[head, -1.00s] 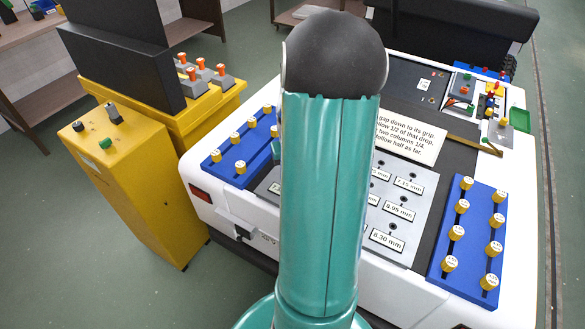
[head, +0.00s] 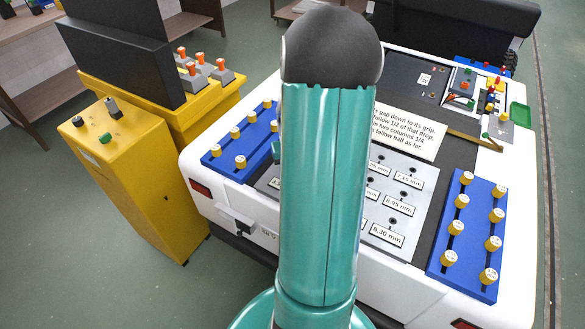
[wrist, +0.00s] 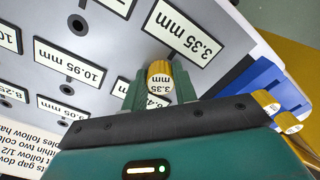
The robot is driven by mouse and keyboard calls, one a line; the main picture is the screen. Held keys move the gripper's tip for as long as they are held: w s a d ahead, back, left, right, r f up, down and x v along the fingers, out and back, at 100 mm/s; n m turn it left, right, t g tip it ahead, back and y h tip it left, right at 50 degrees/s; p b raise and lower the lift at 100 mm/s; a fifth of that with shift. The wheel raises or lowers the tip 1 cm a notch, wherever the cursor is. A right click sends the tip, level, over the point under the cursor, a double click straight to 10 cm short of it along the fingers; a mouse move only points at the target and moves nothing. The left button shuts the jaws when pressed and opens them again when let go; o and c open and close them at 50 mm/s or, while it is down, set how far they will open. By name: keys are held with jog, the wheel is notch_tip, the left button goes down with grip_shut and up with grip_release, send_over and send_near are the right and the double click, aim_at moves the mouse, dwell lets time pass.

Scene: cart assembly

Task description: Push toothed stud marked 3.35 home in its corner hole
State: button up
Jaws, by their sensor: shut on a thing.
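My gripper (wrist: 158,88) is shut on a yellow stud (wrist: 160,70), whose cap reads 3.35, in the wrist view. The stud is beside the plate label 3.35 mm (wrist: 183,32), over the grey hole plate (wrist: 100,28). The lower end of the stud and the hole under it are hidden, so I cannot tell how deep it sits. In the head view my arm hides the gripper and this stud. The same plate (head: 425,210) shows there to the right of my arm.
Other holes with labels such as 10.95 mm (wrist: 71,63) lie around the stud. A blue rack (wrist: 250,76) with yellow studs is close by at the right. In the head view, blue racks stand left (head: 243,171) and right (head: 437,262) of the plate.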

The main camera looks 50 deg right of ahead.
jog(key=o, duration=1.1)
jog(key=shift+f, duration=0.1)
jog(key=shift+c, duration=0.2)
notch_tip(320, 180, up, 14)
